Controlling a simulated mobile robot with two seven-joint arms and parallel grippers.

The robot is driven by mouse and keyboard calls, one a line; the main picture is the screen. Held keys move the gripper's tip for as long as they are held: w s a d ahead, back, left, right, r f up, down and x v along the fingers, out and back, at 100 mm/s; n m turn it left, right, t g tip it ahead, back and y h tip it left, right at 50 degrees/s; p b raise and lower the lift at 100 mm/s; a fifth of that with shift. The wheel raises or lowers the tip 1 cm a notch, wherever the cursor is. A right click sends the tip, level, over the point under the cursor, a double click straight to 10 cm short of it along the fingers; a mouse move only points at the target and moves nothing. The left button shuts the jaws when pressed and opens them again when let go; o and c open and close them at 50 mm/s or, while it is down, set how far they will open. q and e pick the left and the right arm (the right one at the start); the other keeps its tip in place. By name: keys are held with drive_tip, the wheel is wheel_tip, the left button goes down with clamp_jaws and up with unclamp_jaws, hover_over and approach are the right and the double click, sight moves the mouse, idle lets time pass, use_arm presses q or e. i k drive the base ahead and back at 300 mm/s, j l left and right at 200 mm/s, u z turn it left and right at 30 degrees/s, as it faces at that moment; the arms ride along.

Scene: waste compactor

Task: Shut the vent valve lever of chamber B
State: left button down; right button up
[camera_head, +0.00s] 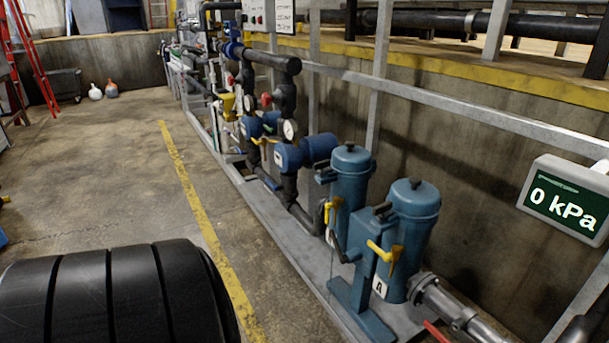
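Two teal upright filter chambers stand side by side on a grey skid. The nearer chamber (411,222) has a white tag reading A (380,287) and a yellow lever (385,256) on its front. The farther chamber (351,180) has a white tag (330,238) too small to read for certain; it looks like chamber B. A yellow lever (332,208) sits on its front left, partly against a dark pipe. A black lever (338,246) sits low between the two chambers. Whether these levers are shut is unclear. Neither gripper is in view.
A display (565,200) at right reads 0 kPa. A red lever (437,331) is at the bottom edge. Blue pumps (303,153) and dark pipes continue behind. A large black ribbed shape fills the lower left, possibly mine.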

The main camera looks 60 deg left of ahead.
sight(329, 206)
drive_tip(key=u, duration=1.6)
